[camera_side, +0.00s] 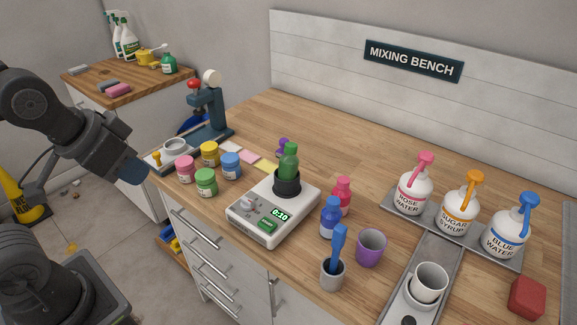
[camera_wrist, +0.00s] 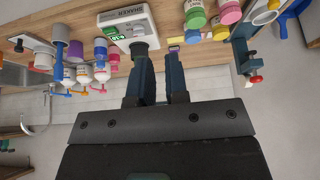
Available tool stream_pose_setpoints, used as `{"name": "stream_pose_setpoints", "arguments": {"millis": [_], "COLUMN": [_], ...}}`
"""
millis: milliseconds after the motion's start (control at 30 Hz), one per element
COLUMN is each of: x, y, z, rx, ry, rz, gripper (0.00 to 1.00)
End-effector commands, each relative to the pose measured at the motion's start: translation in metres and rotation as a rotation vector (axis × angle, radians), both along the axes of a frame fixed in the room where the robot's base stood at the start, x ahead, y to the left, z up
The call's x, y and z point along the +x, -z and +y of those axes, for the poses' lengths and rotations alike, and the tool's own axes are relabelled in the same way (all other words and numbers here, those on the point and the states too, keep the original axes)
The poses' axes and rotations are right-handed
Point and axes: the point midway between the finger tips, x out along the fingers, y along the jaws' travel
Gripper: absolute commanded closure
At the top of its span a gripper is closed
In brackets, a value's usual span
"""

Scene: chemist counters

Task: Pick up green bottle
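A green bottle (camera_side: 289,160) stands upright in a dark round cup (camera_side: 287,182) on the white scale (camera_side: 268,218), near the middle of the counter in the side view. In the wrist view the scale (camera_wrist: 120,18) is at the top, upside down, and I cannot make out the bottle there. My gripper (camera_side: 132,172) is at the left in the side view, off the counter's front left edge and well apart from the bottle. In the wrist view its two fingers (camera_wrist: 162,80) stand apart with nothing between them.
Yellow, pink, green (camera_side: 206,183) and blue jars stand left of the scale. A blue bottle (camera_side: 330,217) and a pink bottle (camera_side: 342,196) stand close on its right. A blue-grey stand (camera_side: 207,110) is behind the jars. Another green bottle (camera_side: 168,63) sits on the back counter.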

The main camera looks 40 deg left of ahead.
Motion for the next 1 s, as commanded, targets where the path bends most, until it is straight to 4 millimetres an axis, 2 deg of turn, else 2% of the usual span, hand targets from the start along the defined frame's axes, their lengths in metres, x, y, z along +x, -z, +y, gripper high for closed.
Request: {"name": "stream_pose_setpoints", "arguments": {"millis": [67,633,867,1000], "x": [0.0,0.0,0.001,0.016], "y": [0.0,0.0,-0.001,-0.017], "z": [0.0,0.0,0.0,-0.002], "rx": [0.0,0.0,-0.002,-0.036], "ry": [0.0,0.0,-0.004,-0.059], "rz": [0.0,0.0,0.002,0.035], "gripper": [0.78,0.24,0.24,0.24]}}
